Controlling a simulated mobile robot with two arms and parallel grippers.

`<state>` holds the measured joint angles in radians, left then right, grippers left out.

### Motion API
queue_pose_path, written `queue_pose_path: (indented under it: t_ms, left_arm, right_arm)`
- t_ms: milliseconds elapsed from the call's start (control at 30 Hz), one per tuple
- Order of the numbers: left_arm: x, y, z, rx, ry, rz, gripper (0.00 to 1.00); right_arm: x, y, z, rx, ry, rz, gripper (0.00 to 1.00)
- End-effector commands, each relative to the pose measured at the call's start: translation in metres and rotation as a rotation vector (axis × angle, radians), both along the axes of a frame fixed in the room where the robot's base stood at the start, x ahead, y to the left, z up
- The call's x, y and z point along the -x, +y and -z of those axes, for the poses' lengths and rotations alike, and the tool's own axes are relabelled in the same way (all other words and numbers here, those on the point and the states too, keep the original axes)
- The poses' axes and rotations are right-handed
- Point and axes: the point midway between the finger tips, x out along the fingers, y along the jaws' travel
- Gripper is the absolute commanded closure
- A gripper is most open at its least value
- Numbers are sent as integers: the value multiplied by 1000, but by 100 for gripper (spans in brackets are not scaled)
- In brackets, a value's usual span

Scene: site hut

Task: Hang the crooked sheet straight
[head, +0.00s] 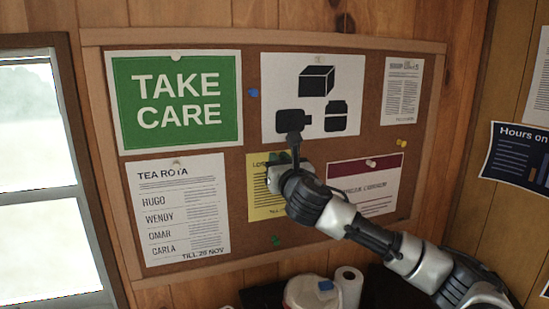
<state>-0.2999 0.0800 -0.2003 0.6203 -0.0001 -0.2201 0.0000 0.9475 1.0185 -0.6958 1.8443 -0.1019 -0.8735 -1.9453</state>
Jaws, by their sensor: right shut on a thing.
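The yellow sheet (259,202) hangs low in the middle of the cork board (308,240). Its visible left and bottom edges look about in line with the neighbouring sheets. My right gripper (281,168) is shut at its upper part, seemingly on the sheet; the exact contact is hidden. My gripper and arm cover much of its right side. A bit of green, perhaps a pin, shows by the fingers. My left gripper is not in view.
Around it hang the green TAKE CARE sheet (178,140), the tea rota (190,215), a pictogram sheet (345,75), a text sheet (402,90) and a maroon-topped sheet (375,180). Loose pins include a blue one (253,93). A paper roll (347,287) stands below.

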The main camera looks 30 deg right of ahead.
Motion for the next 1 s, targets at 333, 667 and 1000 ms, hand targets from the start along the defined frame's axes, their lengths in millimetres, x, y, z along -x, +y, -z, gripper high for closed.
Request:
queue_pose_path:
  t_ms: [333, 667, 1000]
  left_arm:
    - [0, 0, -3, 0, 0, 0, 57]
    - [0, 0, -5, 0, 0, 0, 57]
    - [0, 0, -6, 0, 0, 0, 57]
  right_arm:
    - [0, 0, -1, 0, -1, 1, 100]
    - [1, 0, -1, 1, -1, 1, 100]
    - [1, 0, 0, 1, -1, 1, 100]
